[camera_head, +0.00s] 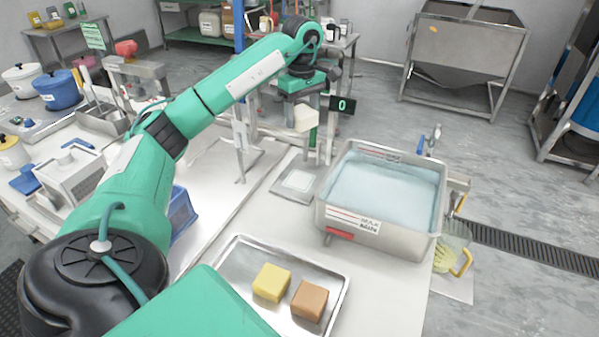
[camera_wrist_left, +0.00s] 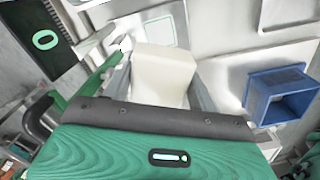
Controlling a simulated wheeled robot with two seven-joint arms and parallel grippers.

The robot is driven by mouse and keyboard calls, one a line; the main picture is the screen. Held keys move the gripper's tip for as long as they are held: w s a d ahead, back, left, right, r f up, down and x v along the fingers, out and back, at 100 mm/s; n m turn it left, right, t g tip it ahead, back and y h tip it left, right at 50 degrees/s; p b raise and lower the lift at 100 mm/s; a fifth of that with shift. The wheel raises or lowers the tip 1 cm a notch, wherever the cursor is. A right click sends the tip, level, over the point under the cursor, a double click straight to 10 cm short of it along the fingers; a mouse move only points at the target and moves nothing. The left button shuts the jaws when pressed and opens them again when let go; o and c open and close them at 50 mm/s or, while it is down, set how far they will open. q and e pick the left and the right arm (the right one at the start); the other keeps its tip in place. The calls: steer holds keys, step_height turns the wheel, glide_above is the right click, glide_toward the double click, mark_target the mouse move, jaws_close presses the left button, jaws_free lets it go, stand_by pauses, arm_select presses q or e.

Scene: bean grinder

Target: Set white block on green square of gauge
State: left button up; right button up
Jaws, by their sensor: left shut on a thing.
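My left gripper (camera_head: 304,106) is shut on the white block (camera_head: 306,118) and holds it in the air. In the left wrist view the white block (camera_wrist_left: 164,75) sits between the two grey fingers of the left gripper (camera_wrist_left: 162,88). The gauge's plate with a pale square (camera_head: 298,180) lies on the table below the block, a little to its left in the head view. The gauge's black display (camera_head: 343,104) reads 0 and also shows in the left wrist view (camera_wrist_left: 45,40). The block is well above the plate and apart from it. My right gripper is out of view.
A steel tray (camera_head: 236,262) at the front holds a yellow block (camera_head: 271,283) and a brown block (camera_head: 309,300). A water-filled basin (camera_head: 425,229) stands right of the gauge. A blue bin (camera_wrist_left: 256,100) and thin uprights stand left of it. The bench between is mostly bare.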

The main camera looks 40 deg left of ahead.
arm_select(q)
steer(key=shift+a, duration=0.4)
glide_above(299, 180)
step_height(299, 180, down, 14)
steer(key=shift+f, duration=0.15)
step_height(299, 180, down, 5)
steer(key=shift+f+p, duration=0.1)
steer(key=shift+p, duration=0.3)
steer(key=shift+f, duration=0.15)
steer(key=o, duration=1.1)
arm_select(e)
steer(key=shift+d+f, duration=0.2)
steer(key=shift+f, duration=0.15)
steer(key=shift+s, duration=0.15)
